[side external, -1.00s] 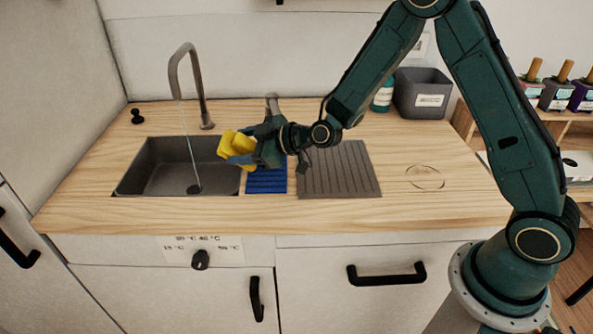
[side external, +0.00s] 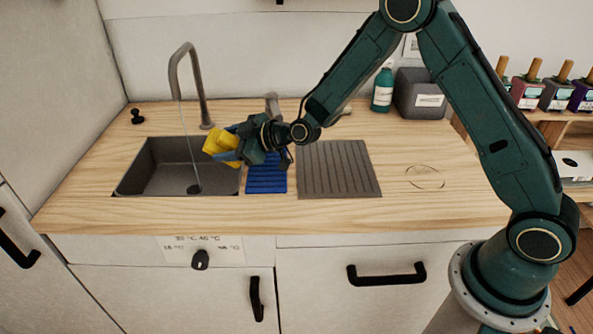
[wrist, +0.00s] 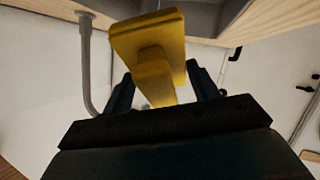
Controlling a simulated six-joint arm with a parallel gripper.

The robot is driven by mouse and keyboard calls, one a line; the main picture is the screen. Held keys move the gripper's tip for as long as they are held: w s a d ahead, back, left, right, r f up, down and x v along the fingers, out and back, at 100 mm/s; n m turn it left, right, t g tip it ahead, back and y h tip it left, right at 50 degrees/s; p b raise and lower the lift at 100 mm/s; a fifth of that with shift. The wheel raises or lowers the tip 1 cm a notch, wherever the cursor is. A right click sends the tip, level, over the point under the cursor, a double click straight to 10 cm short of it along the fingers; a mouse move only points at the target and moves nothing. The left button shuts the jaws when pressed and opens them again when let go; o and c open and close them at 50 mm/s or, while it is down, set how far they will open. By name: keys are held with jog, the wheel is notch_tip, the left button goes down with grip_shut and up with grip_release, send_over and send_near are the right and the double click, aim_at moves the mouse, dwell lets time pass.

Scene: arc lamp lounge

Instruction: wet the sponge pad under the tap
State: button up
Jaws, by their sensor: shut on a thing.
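The yellow sponge pad (side external: 221,143) is over the right part of the sink, tilted, to the right of the water stream and apart from it. My gripper (side external: 240,146) is shut on it. In the wrist view the sponge pad (wrist: 147,36) is a yellow block whose narrower grip sits between the fingers of my gripper (wrist: 160,88). The tap (side external: 190,75) is a grey curved spout behind the sink, and a thin water stream (side external: 184,125) falls from it into the sink (side external: 150,178).
A blue ribbed mat (side external: 267,182) and a grey ribbed drainboard (side external: 338,170) lie right of the sink. A green bottle (side external: 383,90) and a grey bin (side external: 420,95) stand at the back right. A dark knob (side external: 200,260) is on the cabinet front.

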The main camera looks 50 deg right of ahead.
aim_at(232, 140)
jog(key=w+a+f, duration=0.2)
jog(key=w, duration=0.7)
dwell(0.6)
dwell(0.7)
jog(key=shift+s+d+r, duration=0.1)
jog(key=shift+s+d, duration=0.2)
jog(key=shift+s, duration=1)
jog(key=shift+s+d+f, duration=0.1)
jog(key=shift+s+d, duration=0.15)
jog(key=shift+s, duration=1)
jog(key=shift+s+d+r, duration=0.1)
jog(key=shift+s+d, duration=0.2)
jog(key=shift+s, duration=1)
jog(key=shift+s, duration=0.1)
jog(key=shift+s+d+r, duration=0.2)
jog(key=shift+s+r, duration=0.45)
jog(key=shift+s, duration=0.15)
jog(key=shift+s+d+r, duration=0.15)
jog(key=shift+s+r, duration=0.5)
jog(key=shift+s, duration=0.1)
jog(key=shift+s+d+r, duration=0.2)
jog(key=shift+s+r, duration=0.45)
jog(key=shift+s, duration=0.15)
jog(key=shift+d, duration=0.1)
